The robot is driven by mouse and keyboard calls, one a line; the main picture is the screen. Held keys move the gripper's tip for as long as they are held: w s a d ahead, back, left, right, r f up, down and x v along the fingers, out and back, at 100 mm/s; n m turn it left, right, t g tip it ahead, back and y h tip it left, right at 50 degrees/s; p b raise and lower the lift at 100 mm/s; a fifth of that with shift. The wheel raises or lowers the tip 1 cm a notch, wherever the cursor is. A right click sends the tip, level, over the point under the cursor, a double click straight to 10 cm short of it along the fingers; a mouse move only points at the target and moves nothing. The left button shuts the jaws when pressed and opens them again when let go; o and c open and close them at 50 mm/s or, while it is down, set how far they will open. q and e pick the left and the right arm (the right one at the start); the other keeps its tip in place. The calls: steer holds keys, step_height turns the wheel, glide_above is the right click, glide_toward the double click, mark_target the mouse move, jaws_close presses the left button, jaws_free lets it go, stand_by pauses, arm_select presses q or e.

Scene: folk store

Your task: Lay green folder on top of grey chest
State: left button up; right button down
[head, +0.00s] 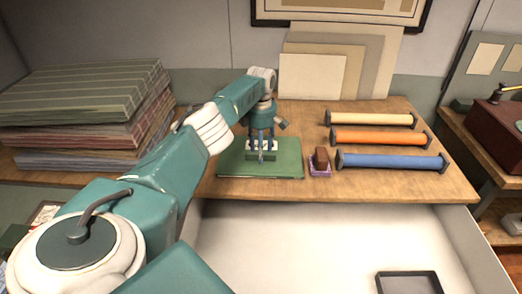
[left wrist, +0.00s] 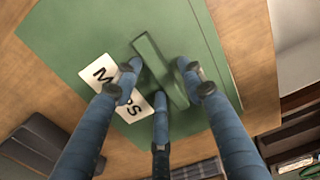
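The green folder (head: 285,162) lies flat on the wooden counter. The left wrist view shows its green cover (left wrist: 75,40), a raised green bar handle (left wrist: 150,55) and a white label with black letters, partly covered. My left gripper (head: 262,152) is down over the folder. In the left wrist view its three fingers (left wrist: 160,80) stand around the handle, with small gaps showing, so it looks open. Whether a fingertip touches the handle is unclear. I cannot make out a grey chest in either view. My right gripper is not in view.
Just right of the folder is a small brown block on a purple base (head: 320,162). Cream (head: 370,119), orange (head: 380,137) and blue (head: 390,161) rolls lie further right. Striped stacks (head: 80,95) stand left. A dark grey tray (head: 380,284) lies lower right; a dark red box (head: 498,125) stands far right.

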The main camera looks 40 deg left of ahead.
arm_select(q)
steer(key=shift+r, duration=0.2)
step_height(320, 180, up, 12)
steer(key=b, duration=0.2)
steer(key=shift+f, duration=0.1)
stand_by(0.6)
